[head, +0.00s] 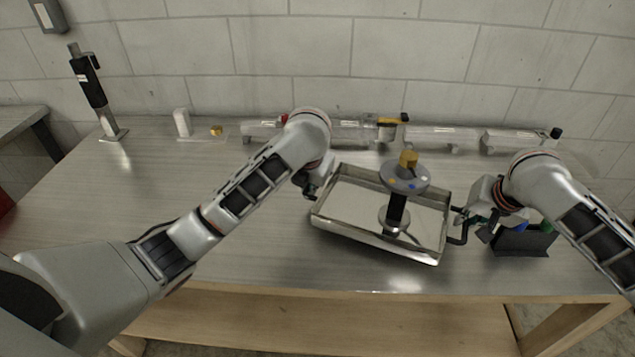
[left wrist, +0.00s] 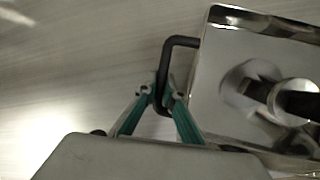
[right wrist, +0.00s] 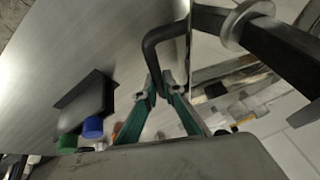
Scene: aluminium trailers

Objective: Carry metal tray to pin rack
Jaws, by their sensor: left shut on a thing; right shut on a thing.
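A shallow rectangular metal tray (head: 345,231) with black side handles is in the middle right of the head view. My left gripper (head: 316,192) is at its left end, shut on a black handle (left wrist: 181,41). My right gripper (head: 462,214) is at its right end, shut on the other black handle (right wrist: 163,34). A stand with a black post (head: 397,207), a grey disc (head: 404,179) with coloured dots and a yellow knob is in the tray. I cannot tell whether the tray touches the table. I cannot tell which thing is the pin rack.
A black angled holder (head: 522,243) with blue and green items stands right of my right gripper. Clear tubular pieces (head: 437,136) line the back. A black device on a stand (head: 90,88) and a white block (head: 182,122) are back left. The left tabletop (head: 120,205) is mostly clear.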

